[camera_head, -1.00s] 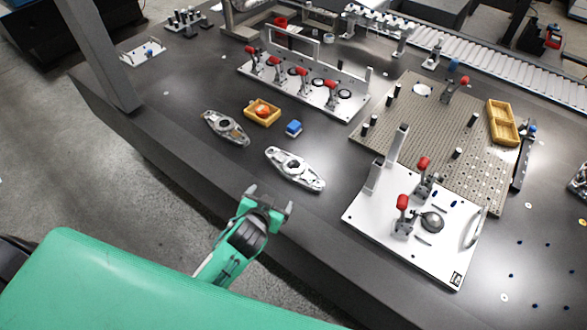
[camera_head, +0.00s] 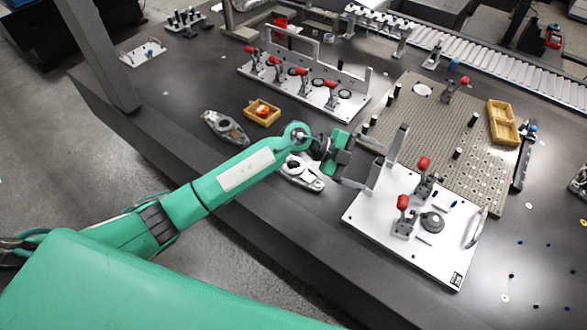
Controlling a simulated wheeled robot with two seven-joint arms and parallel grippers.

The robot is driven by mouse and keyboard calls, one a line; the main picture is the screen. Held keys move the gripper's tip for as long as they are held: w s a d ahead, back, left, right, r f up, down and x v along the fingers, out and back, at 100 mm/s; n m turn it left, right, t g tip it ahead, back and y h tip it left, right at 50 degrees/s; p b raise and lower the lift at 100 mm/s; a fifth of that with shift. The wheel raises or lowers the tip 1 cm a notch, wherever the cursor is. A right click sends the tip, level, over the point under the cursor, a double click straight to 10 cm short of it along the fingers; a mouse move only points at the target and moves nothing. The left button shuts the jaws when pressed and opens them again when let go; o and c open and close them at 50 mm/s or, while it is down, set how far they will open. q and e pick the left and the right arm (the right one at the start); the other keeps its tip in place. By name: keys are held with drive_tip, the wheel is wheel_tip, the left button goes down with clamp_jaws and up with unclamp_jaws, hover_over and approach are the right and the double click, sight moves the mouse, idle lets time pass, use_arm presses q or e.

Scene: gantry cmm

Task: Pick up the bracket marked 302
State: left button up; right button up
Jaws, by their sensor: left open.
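Two metal brackets lie on the dark table. A dull grey-brown one (camera_head: 225,127) lies at the left, in clear view. A lighter silver one (camera_head: 303,176) lies nearer the middle, partly covered by my left arm. No number can be read on either, so I cannot tell which is 302. My left gripper (camera_head: 369,164) is open and empty, pointing right. It is past the silver bracket, by the upright posts of the white fixture plate (camera_head: 375,224). Whether it touches the posts cannot be told. My right gripper is not in view.
A yellow tray (camera_head: 252,118) with an orange-red item stands beside the left bracket. A fixture with red-handled clamps (camera_head: 245,70) stands behind. A perforated plate (camera_head: 425,135) with pins and a yellow bin (camera_head: 491,125) lies right. Bare table runs along the front edge.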

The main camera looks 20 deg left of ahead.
use_arm(q)
drive_tip(key=w+a+f+g+y, duration=0.2)
drive_tip(key=w+a+f+y, duration=0.15)
drive_tip(key=a+y, duration=0.2)
drive_tip(key=n+y, duration=0.3)
drive_tip(key=y, duration=0.5)
approach(293, 165)
drive_tip(key=s+f+b, duration=0.1)
drive_tip(key=s+b, duration=0.1)
drive_tip(key=b, duration=0.4)
drive_tip(key=shift+f, duration=0.75)
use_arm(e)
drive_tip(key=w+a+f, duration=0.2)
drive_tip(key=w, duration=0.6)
use_arm(q)
drive_tip(key=f+b, duration=0.4)
drive_tip(key=shift+w+d+f, duration=0.15)
drive_tip(key=shift+d+f, duration=0.1)
drive_tip(key=shift+d, duration=0.1)
drive_tip(key=shift+f+b, duration=0.2)
drive_tip(key=shift+b, duration=0.15)
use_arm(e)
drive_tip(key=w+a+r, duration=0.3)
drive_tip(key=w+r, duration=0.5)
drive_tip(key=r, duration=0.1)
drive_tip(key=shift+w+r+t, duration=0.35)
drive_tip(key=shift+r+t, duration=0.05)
